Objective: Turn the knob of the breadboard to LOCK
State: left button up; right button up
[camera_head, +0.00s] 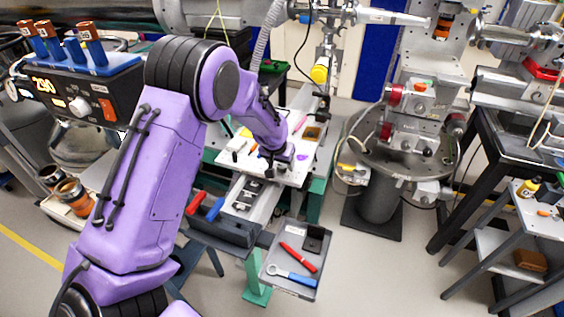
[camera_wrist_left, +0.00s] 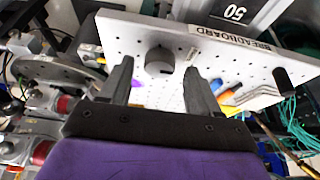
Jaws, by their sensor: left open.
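The white breadboard (camera_head: 292,173) stands on a bench in the middle of the head view, partly covered by my left arm. In the left wrist view the breadboard (camera_wrist_left: 135,38) is a white plate with rows of holes and a BREADBOARD label. Its dark round knob (camera_wrist_left: 158,61) stands out just beyond my left gripper (camera_wrist_left: 160,88). The gripper is open, with one finger on each side of the knob's line and nothing between the tips. A small label beside the knob is too small to read. My right gripper is in neither view.
Another black post (camera_wrist_left: 286,80) and hex keys (camera_wrist_left: 250,88) are on the breadboard. A grey tray (camera_head: 290,283) with a red tool and a blue-handled wrench sits below it. A round metal stage (camera_head: 385,150) stands to the right.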

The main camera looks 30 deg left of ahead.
pick_arm(q)
jog(key=shift+w+f, duration=0.2)
jog(key=shift+f, duration=0.2)
jog(key=shift+s+r, duration=0.15)
jog(key=shift+s, duration=0.1)
jog(key=shift+w, duration=0.1)
jog(key=c, duration=1)
jog(key=shift+c, duration=0.2)
